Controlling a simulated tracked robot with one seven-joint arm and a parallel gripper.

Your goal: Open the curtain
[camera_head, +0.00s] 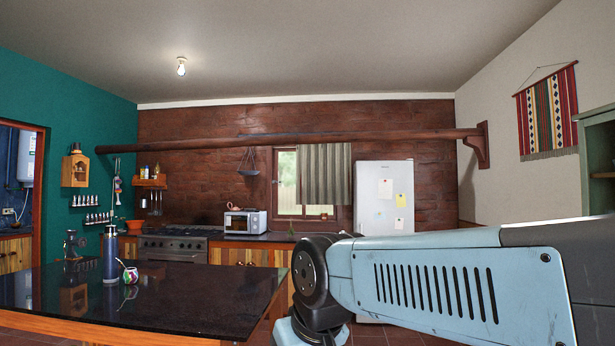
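A grey striped curtain (325,174) hangs at the window in the brick back wall. It covers the right and upper part of the window (288,182), and the left pane and a strip below the curtain show bare. The curtain's top edge is near the long wooden beam. My blue-grey arm reaches in from the right and bends down at a dark joint in the lower middle. My gripper is outside the picture, so its state and place are hidden.
A dark-topped island (170,310) with a blue bottle (110,254) and a mate cup fills the lower left. Behind are a stove (178,245), a microwave (245,221) on the counter, and a white fridge (384,190) right of the curtain. A wooden beam (300,138) crosses above.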

